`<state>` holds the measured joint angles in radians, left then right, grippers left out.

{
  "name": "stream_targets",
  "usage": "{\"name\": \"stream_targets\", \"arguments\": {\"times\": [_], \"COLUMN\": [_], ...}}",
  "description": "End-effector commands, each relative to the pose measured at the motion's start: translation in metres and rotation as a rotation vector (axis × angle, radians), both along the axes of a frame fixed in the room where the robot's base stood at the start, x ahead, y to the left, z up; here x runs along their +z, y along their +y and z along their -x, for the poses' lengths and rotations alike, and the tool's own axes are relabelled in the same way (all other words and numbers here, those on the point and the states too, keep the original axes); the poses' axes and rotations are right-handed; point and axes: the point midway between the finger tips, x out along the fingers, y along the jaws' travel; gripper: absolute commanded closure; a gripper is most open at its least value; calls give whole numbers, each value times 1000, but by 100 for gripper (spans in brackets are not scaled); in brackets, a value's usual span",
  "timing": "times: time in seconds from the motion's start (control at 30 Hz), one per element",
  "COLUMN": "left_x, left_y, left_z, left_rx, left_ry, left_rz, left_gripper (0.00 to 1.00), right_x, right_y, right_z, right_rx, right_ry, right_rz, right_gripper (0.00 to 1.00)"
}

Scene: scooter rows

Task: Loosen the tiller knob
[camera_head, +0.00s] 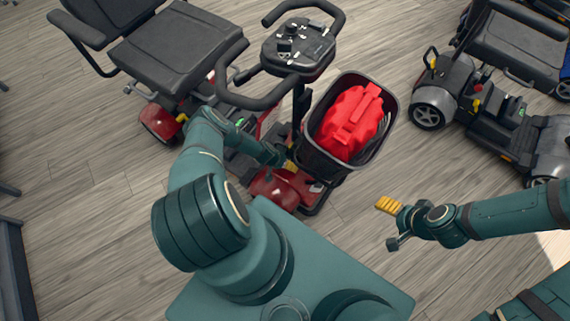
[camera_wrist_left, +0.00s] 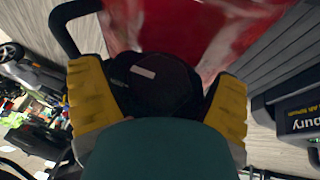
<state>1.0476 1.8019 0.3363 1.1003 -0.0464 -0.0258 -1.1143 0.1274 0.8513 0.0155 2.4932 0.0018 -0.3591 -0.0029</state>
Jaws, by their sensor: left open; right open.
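The red scooter's tiller (camera_head: 300,105) stands upright, with a dark console (camera_head: 298,47) and looped handlebars on top. My left gripper (camera_head: 289,163) is low beside the tiller, behind the front basket, and partly hidden. In the left wrist view its two yellow-padded fingers are apart on either side of a dark rounded part (camera_wrist_left: 157,85) with a small pale mark. This may be the tiller knob; I cannot tell whether the fingers touch it. I cannot make out the knob in the head view. My right gripper (camera_head: 391,223) is open and empty above the floor at the right.
The scooter's grey seat (camera_head: 180,45) is behind at the left. Another scooter (camera_head: 490,110) stands at the right. The wooden floor between them is clear.

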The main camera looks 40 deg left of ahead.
Motion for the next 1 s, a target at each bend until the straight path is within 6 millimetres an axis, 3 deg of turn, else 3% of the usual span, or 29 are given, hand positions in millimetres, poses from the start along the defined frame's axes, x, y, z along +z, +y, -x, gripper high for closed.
{"name": "stream_targets", "arguments": {"times": [0.17, 0.2, 0.3, 0.4, 0.67, 1.0], "left_x": [0, 0, 0, 0, 0, -1], "left_y": [0, 0, 0, 0, 0, -1], "left_z": [0, 0, 0, 0, 0, -1], "left_rx": [0, 0, -1, -1, 1, 4], "left_ry": [0, 0, 0, 0, -2, -6], "left_rz": [0, 0, 0, 0, 42, 260], "left_gripper": [11, 15, 50, 79, 79, 79], "right_x": [0, 0, 0, 0, 0, 0], "right_y": [0, 0, 0, 0, 0, 0], "right_z": [0, 0, 0, 0, 0, 0], "right_rx": [0, 0, 0, 0, 0, 0], "right_ry": [0, 0, 0, 0, 0, 0], "right_rz": [0, 0, 0, 0, 0, 0], "right_gripper": [24, 24, 24, 24, 24, 24]}}
